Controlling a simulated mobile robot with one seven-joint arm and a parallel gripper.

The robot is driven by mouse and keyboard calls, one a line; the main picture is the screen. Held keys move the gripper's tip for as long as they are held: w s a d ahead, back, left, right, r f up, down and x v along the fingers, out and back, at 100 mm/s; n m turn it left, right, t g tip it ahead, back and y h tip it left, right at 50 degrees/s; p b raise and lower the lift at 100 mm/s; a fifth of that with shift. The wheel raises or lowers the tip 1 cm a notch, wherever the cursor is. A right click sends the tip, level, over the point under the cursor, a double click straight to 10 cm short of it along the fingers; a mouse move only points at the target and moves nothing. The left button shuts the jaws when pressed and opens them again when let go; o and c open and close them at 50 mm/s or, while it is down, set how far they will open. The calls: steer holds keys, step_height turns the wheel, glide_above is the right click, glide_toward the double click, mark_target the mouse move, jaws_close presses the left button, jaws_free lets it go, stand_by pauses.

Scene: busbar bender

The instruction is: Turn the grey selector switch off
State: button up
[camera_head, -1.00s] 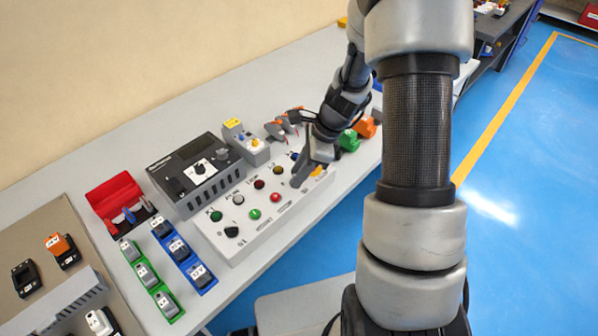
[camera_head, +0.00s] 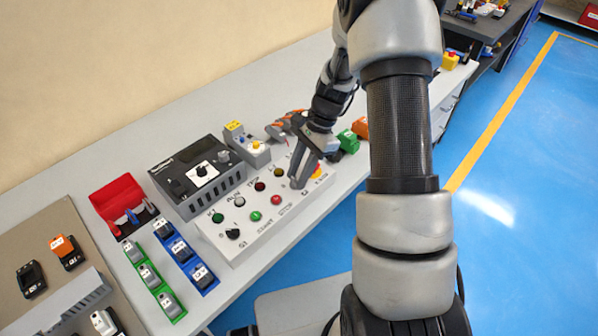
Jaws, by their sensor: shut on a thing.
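The white control panel (camera_head: 262,238) carries several round coloured buttons and lamps. My gripper (camera_head: 297,182) reaches down onto its right part, fingers tilted, with the tips at the panel face. It is shut on a small knob there, which I take to be the grey selector switch; the fingers hide nearly all of it, so its turned position cannot be told. A black rotary knob (camera_head: 233,233) sits at the panel's lower left, away from my gripper.
A red and yellow button (camera_head: 316,171) is close to the right of my fingers. Green (camera_head: 276,201) and red (camera_head: 256,215) buttons lie to the left. A dark-faced device (camera_head: 190,165) stands behind the panel. Green (camera_head: 348,142) and orange (camera_head: 361,127) blocks stand further right.

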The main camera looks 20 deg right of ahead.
steer(key=n, duration=0.2)
steer(key=n+g+h, duration=0.1)
steer(key=n, duration=0.2)
steer(key=shift+w+a+n+g, duration=0.15)
steer(key=shift+w+n+g, duration=0.1)
steer(key=shift+n+g, duration=0.15)
steer(key=n+h, duration=0.1)
steer(key=n, duration=0.1)
steer(key=n+g+h, duration=0.1)
steer(key=n, duration=0.2)
steer(key=shift+w+a+n, duration=0.15)
steer(key=shift+a+n, duration=0.05)
steer(key=shift+n, duration=0.1)
steer(key=o, duration=1.1)
steer(key=shift+c, duration=0.2)
steer(key=p+v, duration=0.1)
steer(key=v, duration=1.6)
steer(key=shift+w+a+r, duration=0.2)
steer(key=shift+a, duration=0.05)
